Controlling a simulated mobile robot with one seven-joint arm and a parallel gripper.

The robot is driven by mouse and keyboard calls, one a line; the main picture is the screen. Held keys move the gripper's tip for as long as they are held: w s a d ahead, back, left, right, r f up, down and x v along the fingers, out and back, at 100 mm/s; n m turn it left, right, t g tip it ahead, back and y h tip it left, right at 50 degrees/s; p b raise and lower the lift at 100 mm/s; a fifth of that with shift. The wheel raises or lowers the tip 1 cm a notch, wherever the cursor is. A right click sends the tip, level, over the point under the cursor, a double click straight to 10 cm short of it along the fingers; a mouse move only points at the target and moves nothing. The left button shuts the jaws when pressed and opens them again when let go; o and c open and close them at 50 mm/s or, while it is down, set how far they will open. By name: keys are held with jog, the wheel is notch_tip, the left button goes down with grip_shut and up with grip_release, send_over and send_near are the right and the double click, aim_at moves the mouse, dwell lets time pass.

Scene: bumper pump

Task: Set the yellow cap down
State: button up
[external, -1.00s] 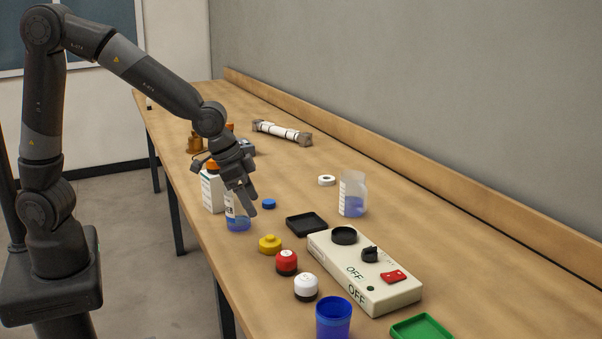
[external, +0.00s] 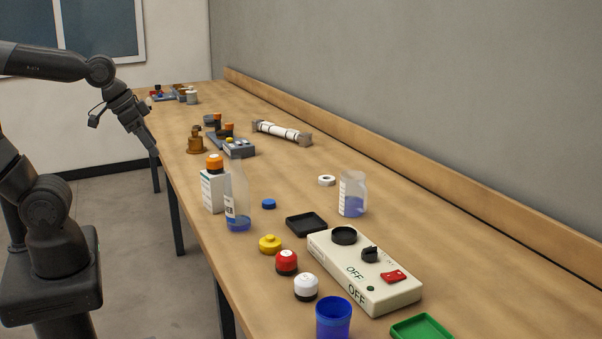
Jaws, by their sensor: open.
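The yellow cap (external: 270,244) rests on the wooden table, near its front edge, behind the red-topped knob (external: 286,262). My gripper (external: 153,147) is open and empty, up at the left by the table's front edge, well away from the cap. Nothing hides the cap. A clear bottle (external: 237,200) with a little blue liquid stands left of the cap and has no lid on it.
A white orange-capped bottle (external: 213,186) stands beside the clear bottle. A blue cap (external: 269,204), black tray (external: 306,223), switch box (external: 365,272), second clear bottle (external: 352,195), white-topped knob (external: 306,287) and blue cup (external: 333,320) crowd the near table.

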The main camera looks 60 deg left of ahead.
jog(key=s, duration=0.1)
jog(key=s+a, duration=0.1)
jog(key=s, duration=0.1)
jog(key=shift+s+a+n, duration=0.25)
jog(key=shift+s+n, duration=0.05)
jog(key=shift+s, duration=0.05)
